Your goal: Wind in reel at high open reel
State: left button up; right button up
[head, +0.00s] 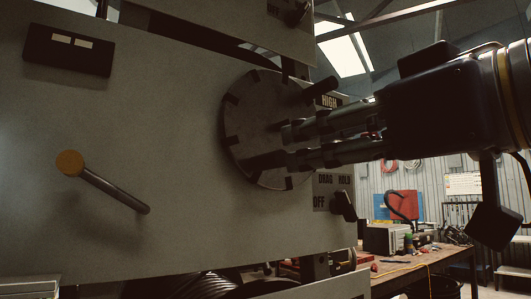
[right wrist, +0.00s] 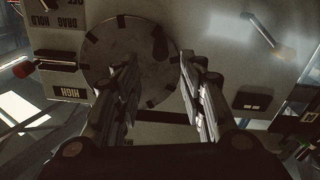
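The grey round reel disc (head: 240,125) with dark notches sits on the panel face, and it also shows in the right wrist view (right wrist: 105,55). My right gripper (head: 289,146) reaches in from the right in front of the disc. In the right wrist view its fingers (right wrist: 158,62) are spread, with the knob beyond the gap; contact cannot be told. A HIGH label (head: 329,101) is right of the disc. My left gripper is out of view.
The grey panel (head: 180,180) carries a lever with an orange end (head: 70,163) and a dark box (head: 70,48). A DRAG HOLD/OFF switch (head: 343,205) is below right of the disc. A cluttered workbench (head: 430,258) stands behind at right. Dark coiled hose (head: 190,286) lies below.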

aim_at(282, 156)
jog(key=p+x, duration=0.2)
jog(key=x, duration=0.7)
jog(key=shift+s, duration=0.1)
jog(key=shift+w+a, duration=0.15)
jog(key=shift+w, duration=0.2)
jog(key=shift+w+a+f, duration=0.1)
jog(key=shift+a, duration=0.05)
jog(key=shift+c, duration=0.6)
grip_shut()
